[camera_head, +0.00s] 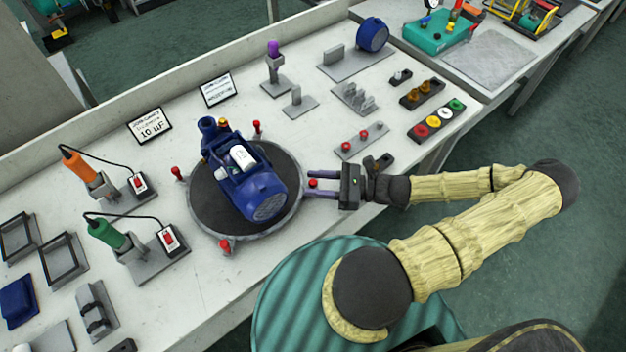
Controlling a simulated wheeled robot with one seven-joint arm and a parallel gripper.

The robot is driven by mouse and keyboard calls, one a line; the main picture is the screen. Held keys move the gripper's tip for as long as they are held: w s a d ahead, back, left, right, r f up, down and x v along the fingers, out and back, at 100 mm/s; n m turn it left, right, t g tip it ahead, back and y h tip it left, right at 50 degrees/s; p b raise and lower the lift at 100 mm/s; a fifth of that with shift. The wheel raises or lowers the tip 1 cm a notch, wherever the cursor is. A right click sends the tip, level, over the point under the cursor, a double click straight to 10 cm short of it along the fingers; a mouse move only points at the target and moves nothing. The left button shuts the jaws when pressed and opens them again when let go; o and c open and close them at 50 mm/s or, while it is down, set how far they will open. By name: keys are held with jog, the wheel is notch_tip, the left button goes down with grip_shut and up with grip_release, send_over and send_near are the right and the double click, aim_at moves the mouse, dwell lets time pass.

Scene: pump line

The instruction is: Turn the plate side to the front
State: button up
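A blue pump (262,200) lies on a round dark turntable (207,205) with a grey rim. Its round grilled end points to the lower right, towards me. A white cylinder (242,156) sits in an opening on its top. I cannot make out a plate on the sides that show. Red-topped pegs stand around the rim: one at the back (257,127), one at the left (178,173), one at the front (225,246) and one at the right (313,183). My gripper (312,184) is open at the right rim, its fingers either side of the right peg, apparently not touching it.
An orange-handled tool (80,167) and a green-handled tool (107,233) stand left of the turntable. A block with red buttons (362,140) and a coloured button strip (437,120) lie to the right. Two label signs (150,125) stand behind. Bare tabletop lies in front.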

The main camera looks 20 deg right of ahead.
jog(key=shift+w+a, duration=0.3)
jog(key=shift+a, duration=0.25)
grip_shut()
jog(key=shift+a, duration=0.1)
